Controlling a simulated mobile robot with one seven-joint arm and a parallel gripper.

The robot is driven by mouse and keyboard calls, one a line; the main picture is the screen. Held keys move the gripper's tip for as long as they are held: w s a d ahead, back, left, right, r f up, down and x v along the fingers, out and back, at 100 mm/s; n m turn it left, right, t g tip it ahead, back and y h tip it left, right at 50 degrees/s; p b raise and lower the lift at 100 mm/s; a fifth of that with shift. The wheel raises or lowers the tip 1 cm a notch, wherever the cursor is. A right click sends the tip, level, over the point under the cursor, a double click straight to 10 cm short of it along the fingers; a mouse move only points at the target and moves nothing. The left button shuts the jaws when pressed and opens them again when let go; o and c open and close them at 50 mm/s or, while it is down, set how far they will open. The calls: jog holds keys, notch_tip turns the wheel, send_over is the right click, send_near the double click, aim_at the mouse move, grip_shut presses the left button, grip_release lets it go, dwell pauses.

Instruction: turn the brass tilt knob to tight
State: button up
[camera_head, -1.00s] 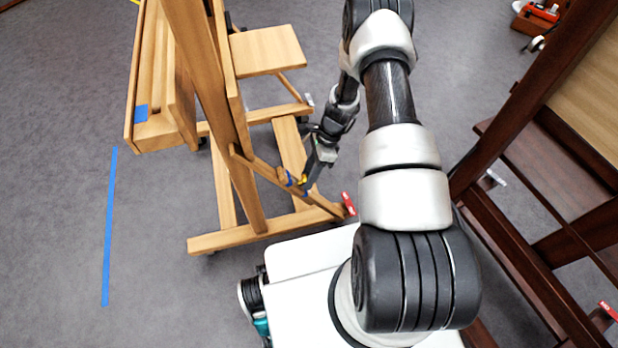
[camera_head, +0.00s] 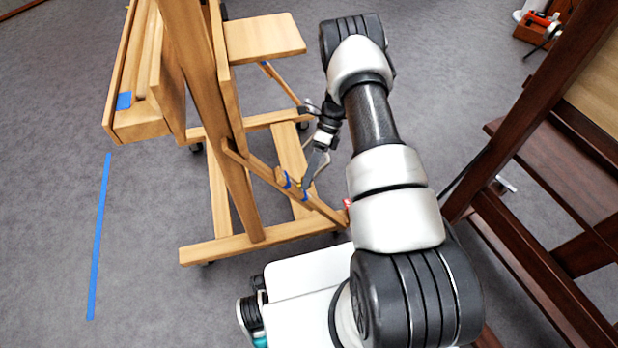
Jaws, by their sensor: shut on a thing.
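A light wooden easel (camera_head: 237,170) stands left of my arm. A slanted brace (camera_head: 262,172) runs down its lower side to the base, with blue bands (camera_head: 288,181) on it. The brass tilt knob (camera_head: 299,184) shows only as a small yellowish spot at the brace, between the blue bands. My gripper (camera_head: 305,184) reaches down to the brace and is shut on the knob. The fingers cover most of the knob, so its turn position cannot be read.
A dark wooden easel (camera_head: 545,115) stands close on the right. A red tag (camera_head: 347,203) shows beside my arm near the brace's lower end. A blue tape strip (camera_head: 99,235) lies on open grey floor at left. A reddish box (camera_head: 540,25) is far right.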

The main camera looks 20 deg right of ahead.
dwell(0.3)
jog(key=o, duration=1)
jog(key=p+v, duration=0.2)
jog(key=v, duration=1.5)
jog(key=shift+d+r, duration=0.15)
jog(key=shift+r, duration=0.05)
